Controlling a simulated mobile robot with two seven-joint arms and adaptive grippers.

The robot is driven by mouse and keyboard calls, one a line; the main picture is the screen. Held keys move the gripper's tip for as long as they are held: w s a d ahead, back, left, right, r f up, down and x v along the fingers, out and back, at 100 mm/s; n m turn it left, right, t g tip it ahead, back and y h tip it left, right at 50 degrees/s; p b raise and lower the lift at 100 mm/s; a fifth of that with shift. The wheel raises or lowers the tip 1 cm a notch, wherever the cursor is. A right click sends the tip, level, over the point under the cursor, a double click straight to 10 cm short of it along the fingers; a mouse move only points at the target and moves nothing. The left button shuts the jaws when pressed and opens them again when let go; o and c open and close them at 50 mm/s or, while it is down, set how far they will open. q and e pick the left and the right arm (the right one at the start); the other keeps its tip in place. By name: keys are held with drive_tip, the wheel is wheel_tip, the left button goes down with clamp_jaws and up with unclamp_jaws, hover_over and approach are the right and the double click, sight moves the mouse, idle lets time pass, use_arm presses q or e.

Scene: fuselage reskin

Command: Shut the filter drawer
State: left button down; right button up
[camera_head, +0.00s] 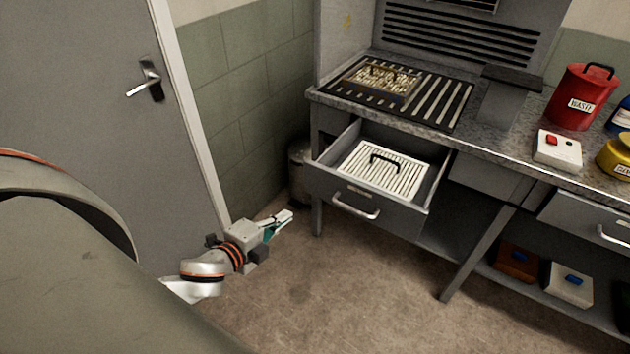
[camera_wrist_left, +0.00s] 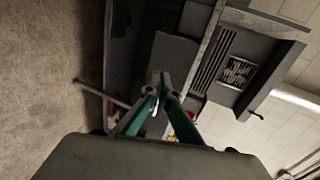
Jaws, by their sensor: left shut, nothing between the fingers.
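The filter drawer (camera_head: 368,212) hangs open under the bench at its left end, pulled out toward me. A white slatted filter with a black handle (camera_head: 384,169) lies in it. The drawer has a silver bar handle (camera_head: 355,208) on its front. My left gripper (camera_head: 286,216) is shut and empty, in front of and to the left of the drawer, apart from it. My right gripper is in neither view.
The bench (camera_head: 470,131) carries a slotted grille with a filter, a red waste can (camera_head: 580,97), a white box with a red button (camera_head: 557,150) and a yellow can. A bench leg (camera_head: 478,252) slants down right of the drawer. Floor in front is clear.

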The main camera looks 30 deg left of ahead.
use_arm(q)
approach(319, 186)
drive_tip(key=w+f, duration=0.2)
drive_tip(key=w, duration=0.3)
drive_tip(key=shift+w, duration=0.55)
drive_tip(key=shift+d, duration=0.1)
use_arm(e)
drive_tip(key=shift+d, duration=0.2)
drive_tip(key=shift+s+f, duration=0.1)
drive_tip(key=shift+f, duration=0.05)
